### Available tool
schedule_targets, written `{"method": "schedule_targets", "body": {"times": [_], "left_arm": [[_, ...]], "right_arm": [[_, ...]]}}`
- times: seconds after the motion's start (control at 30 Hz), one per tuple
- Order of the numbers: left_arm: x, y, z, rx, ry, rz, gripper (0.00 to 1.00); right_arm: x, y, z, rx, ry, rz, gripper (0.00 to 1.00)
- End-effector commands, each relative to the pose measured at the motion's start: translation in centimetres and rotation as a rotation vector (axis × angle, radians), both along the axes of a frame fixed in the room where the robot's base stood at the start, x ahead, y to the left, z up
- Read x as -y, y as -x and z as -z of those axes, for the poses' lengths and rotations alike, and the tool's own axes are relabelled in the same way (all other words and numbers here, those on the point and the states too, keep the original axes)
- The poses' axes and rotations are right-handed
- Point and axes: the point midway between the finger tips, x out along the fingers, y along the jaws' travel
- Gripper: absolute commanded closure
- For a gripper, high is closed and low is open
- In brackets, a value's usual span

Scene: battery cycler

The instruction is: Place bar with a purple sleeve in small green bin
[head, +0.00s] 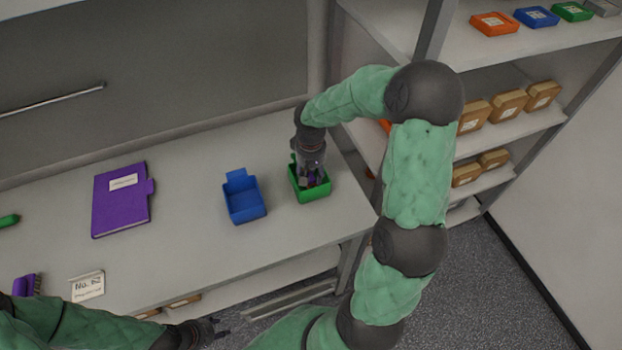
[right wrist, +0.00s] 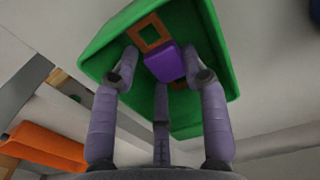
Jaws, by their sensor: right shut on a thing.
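The small green bin (head: 317,192) stands on the bench near its right end, and it fills the upper middle of the right wrist view (right wrist: 215,50). The bar with the purple sleeve (right wrist: 165,63) shows inside the bin's outline, with brown ends beyond the sleeve. My right gripper (head: 314,178) points down into the bin. In the right wrist view its fingers (right wrist: 164,72) are shut on the bar at the purple sleeve. Whether the bar touches the bin floor cannot be told. My left gripper (head: 216,331) is low in front of the bench edge, far from the bin; its fingers are small and unclear.
A blue bin (head: 245,200) stands just left of the green bin. A purple binder (head: 121,199), a purple brush-like item (head: 27,285) and a "No." sign (head: 88,286) are further left. Shelves with brown boxes (head: 509,103) and coloured trays (head: 536,17) stand at right.

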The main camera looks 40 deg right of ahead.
Motion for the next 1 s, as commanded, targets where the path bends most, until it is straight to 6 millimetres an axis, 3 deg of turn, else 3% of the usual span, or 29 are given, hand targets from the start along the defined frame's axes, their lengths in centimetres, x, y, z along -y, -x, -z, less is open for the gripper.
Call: {"method": "schedule_targets", "body": {"times": [0.17, 0.57, 0.6, 1.0], "left_arm": [[0.0, 0.0, 0.7, 0.0, 0.0, 0.0, 0.6], [0.0, 0.0, 1.0, 0.0, 0.0, 0.0, 0.6], [0.0, 0.0, 0.9, 0.0, 0.0, 0.0, 0.6], [0.0, 0.0, 0.6, 0.0, 0.0, 0.0, 0.6]], "right_arm": [[0.0, 0.0, 2.5, -0.002, -0.001, -0.002, 0.89], [0.0, 0.0, 2.9, 0.0, 0.0, -0.001, 0.89], [0.0, 0.0, 2.8, -0.001, 0.0, -0.001, 0.45], [0.0, 0.0, 2.5, -0.001, 0.0, -0.001, 0.45]]}}
